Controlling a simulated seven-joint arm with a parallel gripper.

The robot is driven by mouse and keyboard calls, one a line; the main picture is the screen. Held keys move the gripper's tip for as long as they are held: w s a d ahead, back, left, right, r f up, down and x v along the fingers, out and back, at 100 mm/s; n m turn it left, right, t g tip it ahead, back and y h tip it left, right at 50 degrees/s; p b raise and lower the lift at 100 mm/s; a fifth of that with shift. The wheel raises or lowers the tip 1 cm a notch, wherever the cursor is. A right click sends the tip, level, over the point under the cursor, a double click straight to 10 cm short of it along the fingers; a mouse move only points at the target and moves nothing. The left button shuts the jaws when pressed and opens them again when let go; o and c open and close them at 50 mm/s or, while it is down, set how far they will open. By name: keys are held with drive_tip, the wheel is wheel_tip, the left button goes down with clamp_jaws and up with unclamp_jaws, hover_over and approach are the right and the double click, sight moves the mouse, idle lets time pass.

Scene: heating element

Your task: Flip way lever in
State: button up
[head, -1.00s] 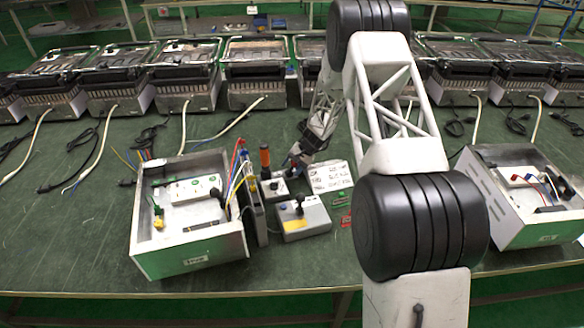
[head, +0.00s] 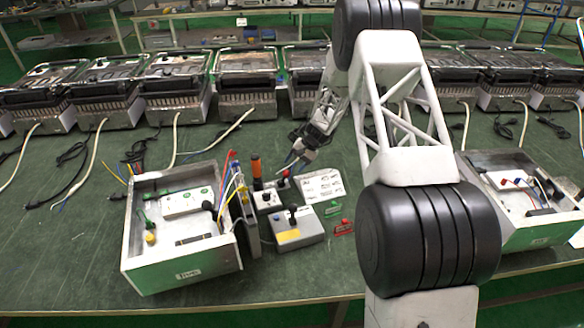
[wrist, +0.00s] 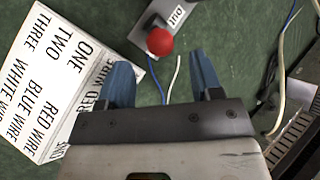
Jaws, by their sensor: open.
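A small grey box with a red ball knob (wrist: 160,41) on its lever shows at the top of the wrist view, beside a label that seems to read OUT. My gripper (wrist: 163,72) is open and empty, with two blue fingers. In the wrist view the knob lies between and just beyond the fingertips; I cannot tell the height gap.
A white instruction sheet (head: 322,185) lies right of the boxes. A larger grey box (head: 297,228) with a black knob stands in front. An open metal casing (head: 180,270) with wires is at left, another (head: 540,225) at right. Several heaters line the back.

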drive_tip(key=shift+c, duration=0.3)
drive_tip(key=shift+s, duration=0.1)
drive_tip(key=c, duration=0.5)
drive_tip(key=shift+s+a+h, duration=0.25)
drive_tip(key=shift+s+h, duration=0.25)
drive_tip(key=c, duration=0.5)
drive_tip(key=s+h, duration=0.1)
drive_tip(key=s+r+n+h, duration=0.1)
drive_tip(key=h, duration=0.1)
drive_tip(key=s+a+n+h, duration=0.1)
drive_tip(key=s, duration=0.1)
drive_tip(key=shift+a+r+h, duration=0.1)
drive_tip(key=shift+r+h, duration=0.2)
drive_tip(key=shift+r, duration=0.05)
clamp_jaws()
drive_tip(key=s+a+r+n+t+h, duration=0.3)
drive_tip(key=a+r+n+t, duration=0.2)
drive_tip(key=a+r, duration=0.3)
drive_tip(key=shift+s+a+n+t+h, duration=0.2)
drive_tip(key=shift+n+t+h, duration=0.15)
drive_tip(key=shift+t, duration=0.55)
